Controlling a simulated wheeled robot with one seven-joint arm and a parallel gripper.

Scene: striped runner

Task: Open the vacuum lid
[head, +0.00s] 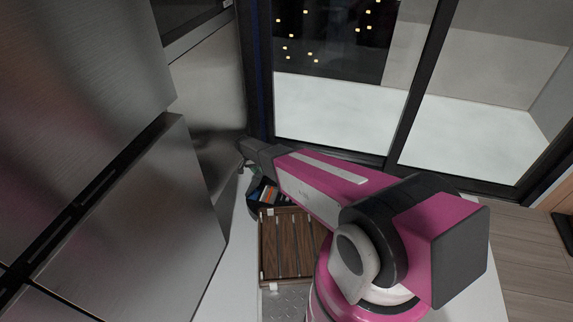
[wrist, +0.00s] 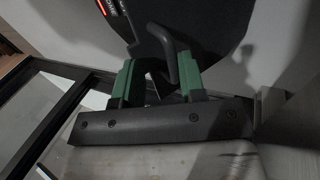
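A dark, rounded body, which looks like the vacuum (wrist: 205,25), fills the top middle of the wrist view. It has a small red light and pale lettering near its top left edge. A dark curved bar, like a handle or lid edge (wrist: 166,48), reaches down towards the space between my fingers. My gripper (wrist: 155,78) has two green fingers standing apart, close to this bar. I cannot tell whether either finger touches it. In the head view my gripper (head: 246,158) is at the far end of my pink arm, and its fingers are too small to read. The lid's state is unclear.
Steel cabinet fronts (head: 130,210) stand close on the left. A dark-framed glass door (head: 340,110) is behind my arm. A dark holder with coloured strips (head: 264,195) sits below my gripper. Wooden floor (head: 525,240) is open at the right.

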